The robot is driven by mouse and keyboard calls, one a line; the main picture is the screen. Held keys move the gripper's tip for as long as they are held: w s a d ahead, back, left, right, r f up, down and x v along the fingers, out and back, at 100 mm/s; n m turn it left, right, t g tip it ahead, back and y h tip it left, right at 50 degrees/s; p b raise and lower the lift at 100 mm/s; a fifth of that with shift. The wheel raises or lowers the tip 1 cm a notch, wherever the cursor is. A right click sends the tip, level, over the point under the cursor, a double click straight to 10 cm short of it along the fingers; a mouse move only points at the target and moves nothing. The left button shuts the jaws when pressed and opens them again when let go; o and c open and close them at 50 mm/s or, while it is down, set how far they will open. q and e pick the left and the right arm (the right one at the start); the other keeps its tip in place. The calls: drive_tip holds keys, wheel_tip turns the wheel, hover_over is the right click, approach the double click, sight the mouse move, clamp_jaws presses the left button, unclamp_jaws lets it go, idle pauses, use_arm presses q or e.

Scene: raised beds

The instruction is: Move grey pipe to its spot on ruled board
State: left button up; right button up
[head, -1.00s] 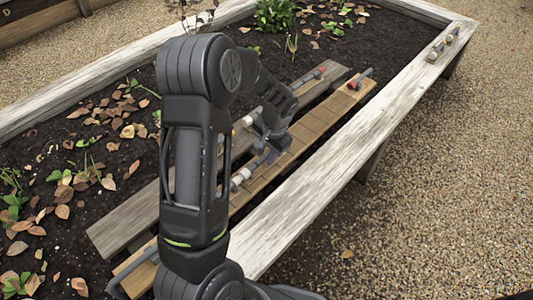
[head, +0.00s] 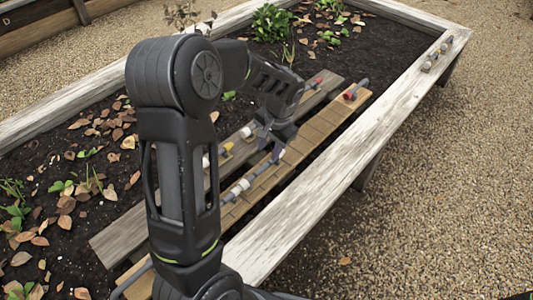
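The ruled board (head: 318,133) is a light brown plank with dark cross lines, lying lengthwise in the raised bed. A grey pipe (head: 257,174) with a pale collar lies along its middle part. My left gripper (head: 272,147) is over the board near the pipe's far end. Its fingers look apart and appear clear of the pipe, though the arm and small size hide detail. A short grey pipe with a red end (head: 352,94) lies at the board's far end. My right gripper is out of view.
A weathered grey plank (head: 122,236) lies beside the board, with white, yellow and red-ended fittings on it. Dry leaves and plants cover the soil.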

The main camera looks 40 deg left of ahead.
use_arm(q)
drive_tip(key=shift+d+r, duration=0.25)
drive_tip(key=shift+r, duration=0.95)
